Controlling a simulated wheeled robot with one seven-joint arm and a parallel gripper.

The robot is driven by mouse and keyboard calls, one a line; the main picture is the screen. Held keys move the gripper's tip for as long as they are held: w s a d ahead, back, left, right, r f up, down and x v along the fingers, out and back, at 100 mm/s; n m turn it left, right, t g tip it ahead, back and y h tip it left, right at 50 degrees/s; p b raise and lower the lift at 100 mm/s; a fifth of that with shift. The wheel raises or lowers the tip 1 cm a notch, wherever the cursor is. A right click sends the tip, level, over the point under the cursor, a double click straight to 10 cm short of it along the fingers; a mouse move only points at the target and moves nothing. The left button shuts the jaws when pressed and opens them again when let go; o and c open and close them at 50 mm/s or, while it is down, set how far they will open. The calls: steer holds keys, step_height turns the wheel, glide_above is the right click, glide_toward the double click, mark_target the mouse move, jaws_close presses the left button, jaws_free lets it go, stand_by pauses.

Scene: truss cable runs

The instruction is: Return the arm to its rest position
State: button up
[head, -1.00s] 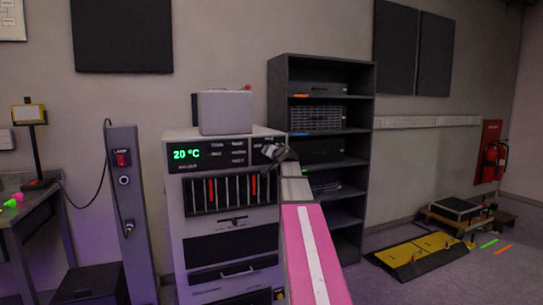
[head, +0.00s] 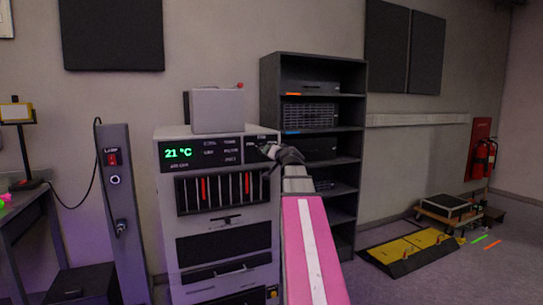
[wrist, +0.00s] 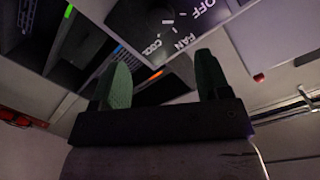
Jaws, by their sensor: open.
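My gripper (wrist: 163,66) is open, its two green fingers apart with nothing held between them. In the head view my gripper (head: 268,152) is at the right end of the front panel of the grey cabinet (head: 165,222). The wrist view shows a panel dial (wrist: 180,72) with the words OFF, FAN and COOL, beyond and between the fingertips. I cannot tell whether a finger touches the dial. The cabinet display (head: 178,153) reads 21 °C in green. My pink arm reaches forward from the bottom of the head view.
A dark open shelf (head: 313,60) stands close right of the cabinet. A grey post (head: 125,215) with a red switch stands to its left, with a bench (head: 30,205) farther left. A yellow-black ramp (head: 405,252) lies on the floor at right.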

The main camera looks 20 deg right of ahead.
steer(key=s+a+f+n+g+y, duration=0.1)
steer(key=s+a+f+g, duration=0.3)
steer(key=f, duration=0.6)
steer(key=w+a+f+n+g, duration=0.1)
steer(key=a+f, duration=0.5)
steer(key=f, duration=0.4)
steer(key=s+a+f+n+g+y, duration=0.1)
steer(key=s+a+f+n+g, duration=0.15)
steer(key=a+f, duration=0.45)
steer(key=s+a+f+n+g+h, duration=0.1)
steer(key=s+a+f+g, duration=0.2)
steer(key=s+f, duration=0.6)
steer(key=s+a+f+n+g+h, duration=0.1)
steer(key=s+a+f+g, duration=0.2)
steer(key=f, duration=1.2)
steer(key=s+g, duration=0.3)
steer(key=s, duration=0.2)
steer(key=shift+s+a, duration=0.2)
steer(key=shift+s, duration=0.15)
steer(key=shift+f, duration=0.1)
